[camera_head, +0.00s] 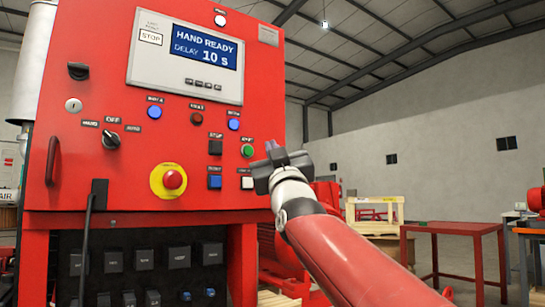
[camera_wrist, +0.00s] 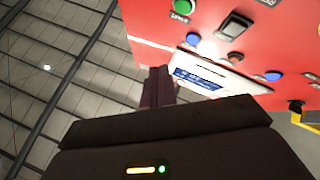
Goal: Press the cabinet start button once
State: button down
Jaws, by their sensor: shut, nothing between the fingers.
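The green start button (camera_head: 248,151) is on the red cabinet (camera_head: 110,75), on the right part of its front panel, beside the dark stop button (camera_head: 215,147). In the wrist view the green button (camera_wrist: 181,5) shows at the top edge, partly cut off. My gripper (camera_head: 273,148) is to the right of the green button in the head view. Its fingers (camera_wrist: 159,85) are shut and empty. I see no contact with the panel; the exact gap is hard to tell.
A red emergency stop (camera_head: 172,180) on yellow sits lower left. The display (camera_head: 203,51) reads HAND READY, DELAY 10 S. A red table (camera_head: 455,229) stands far right.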

aim_at(248, 151)
jog(key=shift+w+d+r+t, duration=0.1)
jog(key=shift+d+r+t, duration=0.25)
jog(key=shift+d, duration=0.2)
jog(key=shift+w+a+p, duration=0.85)
jog(key=shift+w+p, duration=0.35)
jog(key=shift+p, duration=0.1)
jog(key=shift+w+a+p, duration=0.8)
jog(key=shift+w+p, duration=0.45)
jog(key=shift+p, duration=0.05)
jog(key=shift+w+a+p, duration=0.85)
jog(key=shift+w+p, duration=0.35)
jog(key=shift+p, duration=0.1)
jog(key=shift+w+a+p, duration=0.25)
jog(key=shift+w+p, duration=0.05)
jog(key=shift+w, duration=0.05)
